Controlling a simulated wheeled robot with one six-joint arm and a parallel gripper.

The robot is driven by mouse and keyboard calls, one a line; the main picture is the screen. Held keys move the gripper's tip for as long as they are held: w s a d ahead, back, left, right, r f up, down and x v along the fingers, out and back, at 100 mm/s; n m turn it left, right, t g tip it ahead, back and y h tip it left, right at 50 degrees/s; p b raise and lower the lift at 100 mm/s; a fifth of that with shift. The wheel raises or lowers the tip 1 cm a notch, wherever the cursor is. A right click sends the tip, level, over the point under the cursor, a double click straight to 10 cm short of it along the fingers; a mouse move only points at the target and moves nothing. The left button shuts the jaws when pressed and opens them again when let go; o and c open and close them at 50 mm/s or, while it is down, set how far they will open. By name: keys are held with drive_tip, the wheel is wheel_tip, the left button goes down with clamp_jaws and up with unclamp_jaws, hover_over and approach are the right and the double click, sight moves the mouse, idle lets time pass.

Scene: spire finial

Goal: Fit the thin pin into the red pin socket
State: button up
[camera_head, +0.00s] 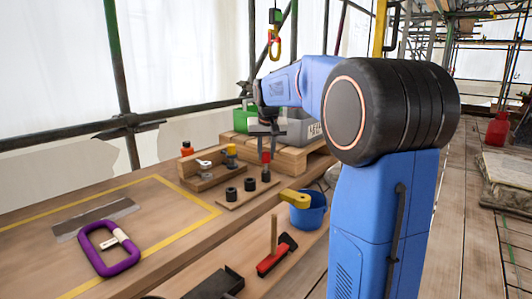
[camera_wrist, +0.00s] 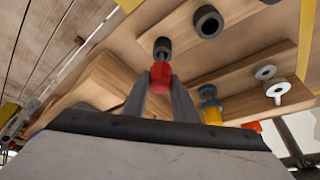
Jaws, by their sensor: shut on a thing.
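My gripper (camera_wrist: 160,92) is shut on a red piece (camera_wrist: 160,75), which I take to be the head of the thin pin. In the head view the red piece (camera_head: 266,157) hangs below my gripper (camera_head: 265,133). A dark round socket (camera_wrist: 161,47) lies right beyond the red piece in the wrist view. In the head view this socket (camera_head: 266,174) stands on a wooden strip directly under it. The pin's shaft is hidden, so I cannot tell whether its tip is in the socket. I see no red marking on the socket.
Two more dark sockets (camera_head: 250,184) (camera_head: 231,194) stand along the same strip. Behind it, a wooden rack (camera_head: 205,180) holds a yellow-topped piece (camera_head: 231,150) and pale disc-headed pieces. A purple carabiner (camera_head: 108,248) lies at the left. A blue bucket (camera_head: 308,215) stands at the right.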

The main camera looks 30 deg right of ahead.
drive_tip(key=shift+f, duration=0.95)
drive_tip(key=o, duration=1.1)
drive_tip(key=shift+o, duration=0.2)
drive_tip(key=shift+r, duration=0.1)
drive_tip(key=v, duration=1.7)
drive_tip(key=shift+r, duration=0.1)
drive_tip(key=s+a+f+n, duration=0.1)
drive_tip(key=s+a+f, duration=0.4)
drive_tip(key=s+f, duration=0.4)
drive_tip(key=s+a+f+n+y, duration=0.1)
drive_tip(key=s+a+f, duration=0.4)
drive_tip(key=s+f, duration=0.5)
drive_tip(key=s+a+f+n+y, duration=0.1)
drive_tip(key=s+a+f+n, duration=0.2)
drive_tip(key=s+f, duration=0.6)
drive_tip(key=s+a, duration=0.2)
drive_tip(key=s, duration=0.3)
drive_tip(key=shift+s+a+f+t, duration=0.3)
drive_tip(key=shift+s+f, duration=0.05)
